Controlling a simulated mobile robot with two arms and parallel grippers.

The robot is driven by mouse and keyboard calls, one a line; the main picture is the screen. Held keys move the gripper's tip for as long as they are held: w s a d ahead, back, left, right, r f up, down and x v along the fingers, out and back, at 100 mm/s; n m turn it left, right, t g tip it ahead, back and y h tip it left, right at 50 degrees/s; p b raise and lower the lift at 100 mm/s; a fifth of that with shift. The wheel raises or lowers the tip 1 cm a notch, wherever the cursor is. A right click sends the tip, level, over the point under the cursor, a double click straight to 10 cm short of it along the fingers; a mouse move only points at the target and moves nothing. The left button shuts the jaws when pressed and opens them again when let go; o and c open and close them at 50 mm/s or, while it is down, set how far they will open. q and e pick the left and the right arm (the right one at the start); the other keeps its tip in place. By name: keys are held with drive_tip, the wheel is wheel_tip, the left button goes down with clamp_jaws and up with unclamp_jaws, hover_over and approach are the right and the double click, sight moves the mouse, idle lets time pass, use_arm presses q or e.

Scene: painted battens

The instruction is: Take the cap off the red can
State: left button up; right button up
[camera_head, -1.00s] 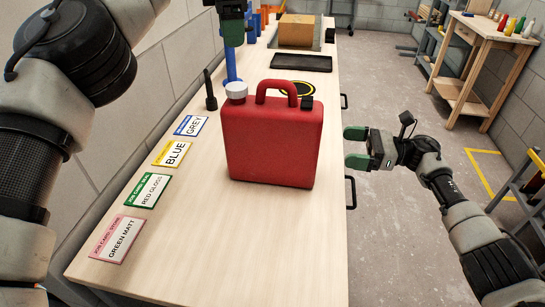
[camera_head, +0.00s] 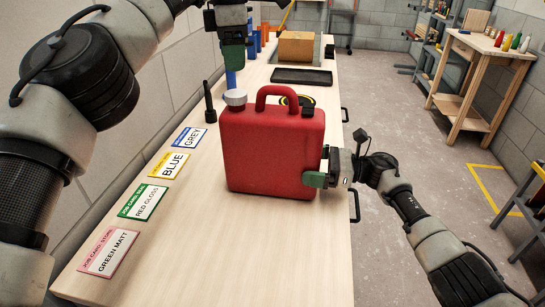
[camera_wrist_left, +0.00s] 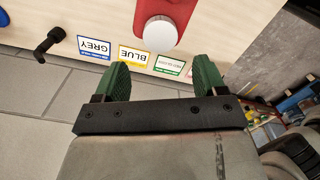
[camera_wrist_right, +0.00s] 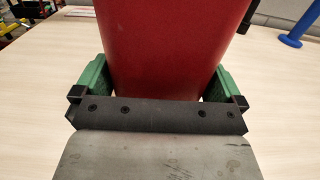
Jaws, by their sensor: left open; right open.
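The red can (camera_head: 270,150) stands upright on the bench, with a handle on top. Its pale grey cap (camera_head: 235,97) sits on the spout at the top left; the left wrist view shows the cap (camera_wrist_left: 158,32) from above, ahead of my open left fingers. My left gripper (camera_wrist_left: 160,82) is open and empty; in the head view it hangs above and behind the cap (camera_head: 234,62). My right gripper (camera_head: 322,168) is open at the can's right side. In the right wrist view the can's narrow side (camera_wrist_right: 170,50) stands between its two green fingers (camera_wrist_right: 160,85).
Job cards (camera_head: 143,202) lie along the bench's left side. A dark upright tool (camera_head: 208,103) stands left of the can. A black tray (camera_head: 301,77) and a cardboard box (camera_head: 296,47) are behind it. The bench front (camera_head: 230,260) is clear.

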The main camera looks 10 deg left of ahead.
drive_tip(key=shift+a, duration=0.5)
